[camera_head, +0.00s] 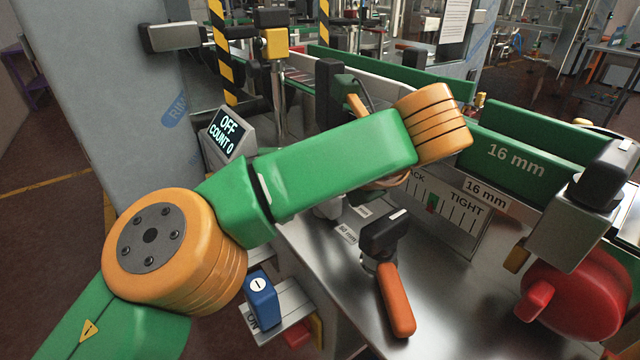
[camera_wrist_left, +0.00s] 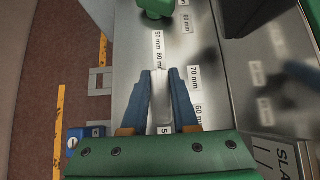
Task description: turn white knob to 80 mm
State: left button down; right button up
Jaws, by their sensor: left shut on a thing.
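In the left wrist view the white knob (camera_wrist_left: 161,103) is a narrow white bar between the two blue fingers of my left gripper (camera_wrist_left: 162,92). The gripper is shut on it, with a finger along each side. The bar's far end points up the picture toward a label that reads like 80 mm (camera_wrist_left: 158,62). The 70 mm label (camera_wrist_left: 194,78) and a 60 mm label (camera_wrist_left: 199,112) lie to the right of the fingers. In the head view my green arm hides the gripper and white knob. My right gripper is not in view.
A green knob (camera_wrist_left: 154,7) sits beyond the white one. In the head view are a lever with an orange handle (camera_head: 396,300), a red wheel (camera_head: 580,300), a blue switch (camera_head: 261,297), a display reading OFF, COUNT 0 (camera_head: 229,130), and green rails marked 16 mm (camera_head: 515,160).

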pick_arm(q)
jog(key=c, duration=0.7)
grip_release()
jog(key=v, duration=0.3)
jog(key=shift+r+p, duration=0.2)
jog(key=shift+p, duration=0.1)
jog(key=p+v, duration=0.3)
jog(key=shift+d+r, duration=0.1)
jog(key=shift+r, duration=0.25)
jog(key=shift+s+d, duration=0.1)
jog(key=shift+s, duration=0.2)
jog(key=shift+f, duration=0.25)
